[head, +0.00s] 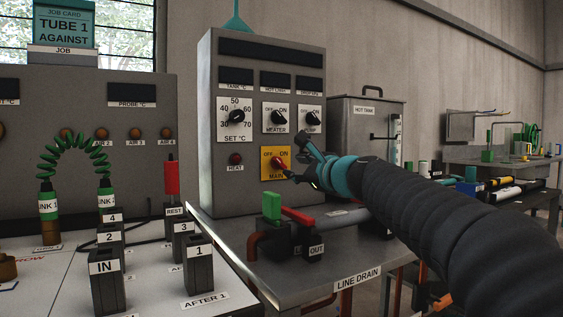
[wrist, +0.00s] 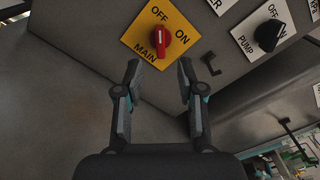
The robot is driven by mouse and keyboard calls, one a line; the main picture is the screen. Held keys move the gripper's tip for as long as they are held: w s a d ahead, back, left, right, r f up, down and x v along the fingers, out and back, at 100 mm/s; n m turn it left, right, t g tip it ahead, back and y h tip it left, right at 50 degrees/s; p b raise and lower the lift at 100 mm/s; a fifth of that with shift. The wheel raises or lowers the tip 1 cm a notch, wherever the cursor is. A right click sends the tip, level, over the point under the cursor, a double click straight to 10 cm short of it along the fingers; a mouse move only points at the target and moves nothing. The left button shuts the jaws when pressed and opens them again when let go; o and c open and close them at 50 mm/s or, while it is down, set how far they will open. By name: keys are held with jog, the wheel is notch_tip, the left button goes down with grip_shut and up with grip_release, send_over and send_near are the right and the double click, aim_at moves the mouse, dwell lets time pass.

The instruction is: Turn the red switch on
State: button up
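The red switch (head: 279,163) is a knob on a yellow plate marked MAIN, OFF and ON, low on the grey control box (head: 212,150). In the wrist view the red switch (wrist: 160,41) shows at the top, its long grip lying toward OFF rather than ON. My gripper (head: 300,164) is just in front of the plate and partly overlaps it in the head view. In the wrist view my gripper (wrist: 160,76) has its two fingers apart with nothing between them. The switch lies beyond the fingertips, and I see no touch.
Black HEATER (head: 278,117) and PUMP (head: 312,118) knobs sit above the switch; a SET °C dial (head: 236,116) is up left. A green-handled valve (head: 271,207) and a red lever (head: 301,217) stand below. A hot tank (head: 365,125) is to the right.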

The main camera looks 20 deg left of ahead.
aim_at(281, 164)
jog(key=p+x, duration=0.2)
jog(key=x, duration=0.4)
jog(key=shift+w+a+r+p, duration=0.1)
jog(key=shift+r+p, duration=0.05)
jog(key=shift+p, duration=0.25)
jog(key=shift+w+a, duration=0.45)
jog(key=shift+a, duration=0.05)
grip_shut()
